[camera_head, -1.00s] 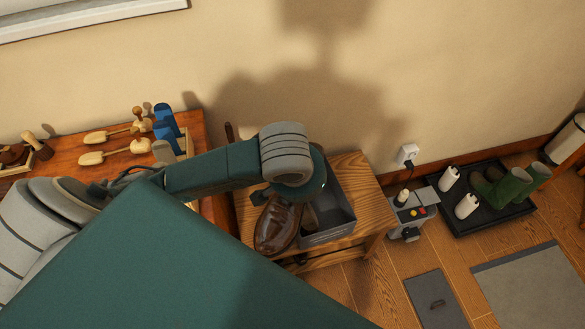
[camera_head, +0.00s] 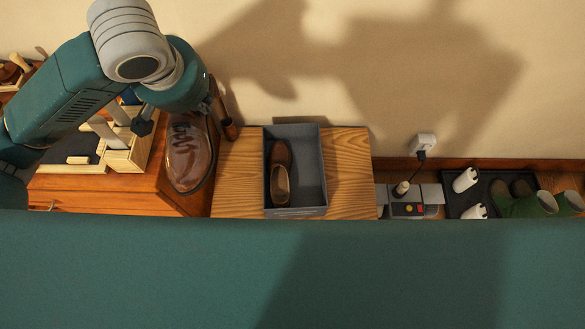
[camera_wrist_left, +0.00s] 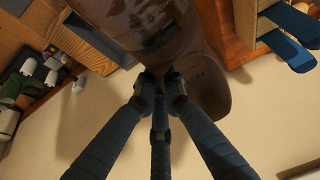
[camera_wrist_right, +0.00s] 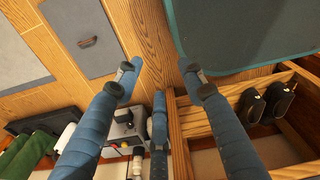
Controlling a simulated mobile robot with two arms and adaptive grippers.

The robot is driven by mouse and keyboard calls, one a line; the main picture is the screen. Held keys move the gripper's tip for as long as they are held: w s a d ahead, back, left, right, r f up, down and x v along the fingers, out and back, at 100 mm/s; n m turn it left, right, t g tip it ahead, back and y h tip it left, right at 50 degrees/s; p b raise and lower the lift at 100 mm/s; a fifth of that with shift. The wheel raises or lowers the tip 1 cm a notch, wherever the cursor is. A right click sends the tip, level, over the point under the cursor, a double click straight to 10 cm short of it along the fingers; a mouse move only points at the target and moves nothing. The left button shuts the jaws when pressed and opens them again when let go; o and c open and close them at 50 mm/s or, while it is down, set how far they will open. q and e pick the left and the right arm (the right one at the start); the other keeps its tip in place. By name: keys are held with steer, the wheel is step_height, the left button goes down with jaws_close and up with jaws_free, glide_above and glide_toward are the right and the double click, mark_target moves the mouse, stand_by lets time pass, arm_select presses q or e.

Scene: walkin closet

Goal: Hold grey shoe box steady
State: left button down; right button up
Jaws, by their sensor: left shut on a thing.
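The grey shoe box (camera_head: 309,165) sits open on a wooden bench (camera_head: 348,165), with a brown shoe (camera_head: 281,178) inside along its left side. No gripper touches the box in the head view. My left gripper (camera_wrist_left: 160,85) is shut on a glossy brown shoe (camera_wrist_left: 205,90), apart from the box and to its left. That held shoe (camera_head: 187,155) also shows in the head view, over the right end of the wooden cabinet. My right gripper (camera_wrist_right: 158,72) is open and empty, low by the bench and over the floor. It is hidden in the head view.
A grey device with buttons (camera_head: 408,206) stands right of the bench. A wooden caddy (camera_head: 128,152) stands on the cabinet. Dark shoes (camera_wrist_right: 265,103) lie in a wooden frame near my right gripper.

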arm_select(q)
steer(key=r, duration=0.1)
steer(key=a+r, duration=0.1)
steer(key=r, duration=0.1)
steer(key=shift+a, duration=0.2)
steer(key=shift+s+a+r, duration=0.2)
steer(key=shift+a+r, duration=0.1)
steer(key=shift+r, duration=0.1)
steer(key=shift+w+d, duration=0.1)
steer(key=shift+d, duration=0.1)
arm_select(e)
steer(key=a, duration=0.1)
steer(key=s+a, duration=0.1)
steer(key=a, duration=0.1)
steer(key=shift+w+d, duration=0.1)
steer(key=shift+d, duration=0.2)
steer(key=shift+c, duration=1.3)
arm_select(q)
steer(key=shift+w+r, duration=0.15)
arm_select(e)
steer(key=shift+w+d+r, duration=0.1)
steer(key=shift+w+d, duration=0.15)
steer(key=shift+d, duration=0.4)
